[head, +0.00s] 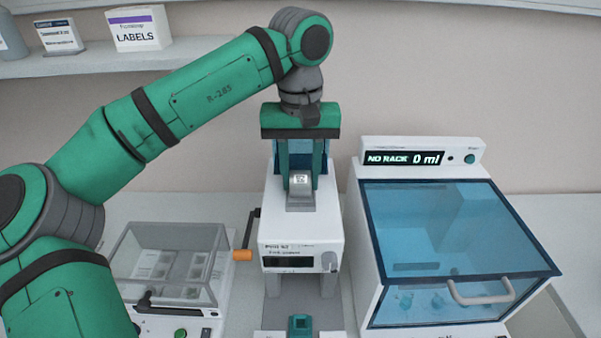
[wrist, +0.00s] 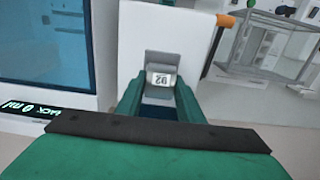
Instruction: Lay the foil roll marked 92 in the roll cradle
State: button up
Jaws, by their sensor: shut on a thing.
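The foil roll (head: 300,180) shows as a small grey piece with a white label between my fingers. In the wrist view the roll (wrist: 161,79) carries a label that reads 92, upside down. My gripper (head: 301,172) points down and is shut on the roll, one green finger on each side, above the top of the white sealing machine (head: 331,215). The roll cradle is not clearly seen; my gripper and the roll cover that part of the machine top. I cannot tell whether the roll touches it.
A crank with an orange knob (head: 242,255) sticks out left of the machine. A clear-lidded box (head: 170,250) stands at left. A blue-windowed cabinet (head: 455,230) reading NO RACK 0 ml stands close at right. A shelf (head: 85,62) with boxes is behind my arm.

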jog(key=shift+f, duration=0.3)
jog(key=o, duration=1.2)
notch_tip(320, 180, up, 11)
jog(key=shift+f, duration=0.1)
jog(key=shift+a, duration=0.1)
dwell(0.7)
